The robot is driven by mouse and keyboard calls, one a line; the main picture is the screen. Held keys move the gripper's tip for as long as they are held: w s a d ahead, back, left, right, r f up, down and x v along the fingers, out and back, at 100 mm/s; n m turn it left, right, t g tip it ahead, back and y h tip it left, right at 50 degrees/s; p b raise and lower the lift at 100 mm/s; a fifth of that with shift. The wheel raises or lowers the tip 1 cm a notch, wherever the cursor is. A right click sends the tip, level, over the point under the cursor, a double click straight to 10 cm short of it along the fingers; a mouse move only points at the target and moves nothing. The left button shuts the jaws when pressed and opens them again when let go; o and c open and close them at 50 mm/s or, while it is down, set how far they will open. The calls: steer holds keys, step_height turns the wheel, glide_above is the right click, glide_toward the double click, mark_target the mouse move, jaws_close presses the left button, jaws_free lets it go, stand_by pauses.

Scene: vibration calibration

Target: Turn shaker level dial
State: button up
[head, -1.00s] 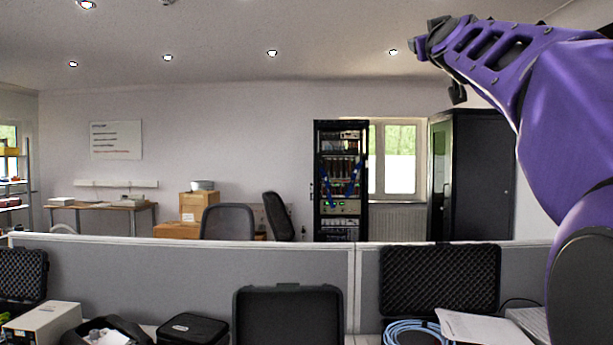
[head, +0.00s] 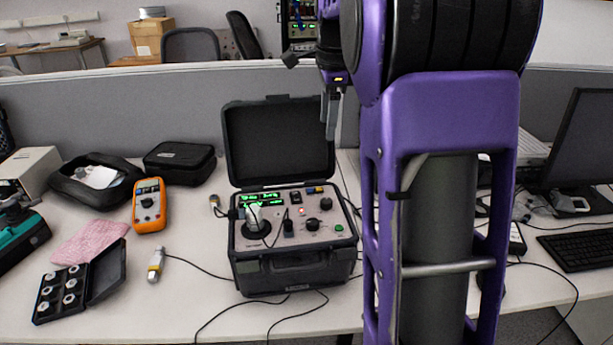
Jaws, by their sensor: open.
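The shaker calibrator is an open black case (head: 292,270) on the desk, with its lid (head: 278,140) raised. Its grey panel carries a lit green display, a whitish cylinder (head: 254,217) on a round black mount, and several black knobs. One knob (head: 312,224) is at the panel's middle right and another (head: 325,204) is just behind it. The labels are too small to tell which is the level dial. My gripper (head: 331,118) points down in front of the lid's right side, above the panel and apart from it. Its fingers show nearly edge-on; it is open, with nothing seen in it.
An orange multimeter (head: 149,205), a black box of small round parts (head: 78,282) and a soft black case (head: 180,161) lie left of the calibrator. Loose cables cross the desk front. A grey partition (head: 100,110) stands behind. A monitor and keyboard (head: 580,249) are right.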

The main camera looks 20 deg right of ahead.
mark_target(326, 200)
steer(key=shift+m+g, duration=0.7)
steer(key=shift+m, duration=0.2)
steer(key=f+b, duration=0.1)
steer(key=f, duration=0.5)
steer(key=f+b, duration=0.1)
steer(key=f, duration=0.6)
steer(key=s+f+b, duration=0.1)
steer(key=f, duration=0.5)
steer(key=shift+f+b, duration=0.25)
steer(key=shift+b, duration=0.05)
jaws_close()
